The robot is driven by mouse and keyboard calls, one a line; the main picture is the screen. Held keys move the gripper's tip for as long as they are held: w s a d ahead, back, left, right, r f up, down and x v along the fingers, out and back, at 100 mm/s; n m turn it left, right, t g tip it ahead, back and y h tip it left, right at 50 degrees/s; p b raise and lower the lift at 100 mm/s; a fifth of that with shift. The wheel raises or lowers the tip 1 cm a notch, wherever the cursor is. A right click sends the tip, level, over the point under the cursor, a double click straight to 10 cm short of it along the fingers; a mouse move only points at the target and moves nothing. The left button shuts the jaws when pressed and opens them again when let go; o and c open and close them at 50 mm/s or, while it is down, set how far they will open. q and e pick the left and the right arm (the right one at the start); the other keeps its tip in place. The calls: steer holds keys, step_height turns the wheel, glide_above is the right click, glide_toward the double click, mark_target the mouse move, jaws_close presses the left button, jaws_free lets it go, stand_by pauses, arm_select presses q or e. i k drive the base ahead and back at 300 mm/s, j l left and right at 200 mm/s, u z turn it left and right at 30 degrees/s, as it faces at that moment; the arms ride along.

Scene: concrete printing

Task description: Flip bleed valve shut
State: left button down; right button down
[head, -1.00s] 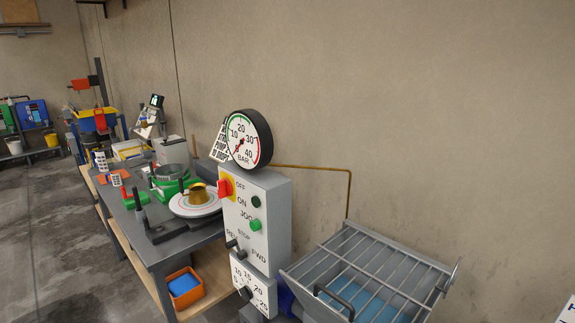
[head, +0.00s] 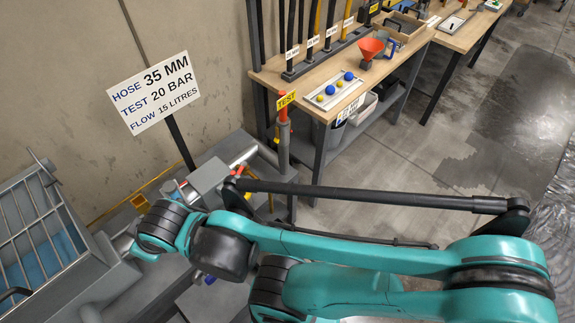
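I cannot single out the bleed valve with certainty. A small red and yellow part (head: 239,170) sits on the grey pipework beside the wall, just behind my arm, and may be a valve handle. A small orange-red part (head: 140,203) lies further left on the same pipework. Neither gripper's fingers show.
A white sign (head: 152,91) reads hose 35 mm, test 20 bar, flow 15 litres. A grated hopper (head: 38,235) is at the left. Open concrete floor (head: 430,150) lies right.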

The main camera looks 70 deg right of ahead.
mark_target(243, 164)
steer(key=z, duration=2)
steer(key=i+l, duration=0.45)
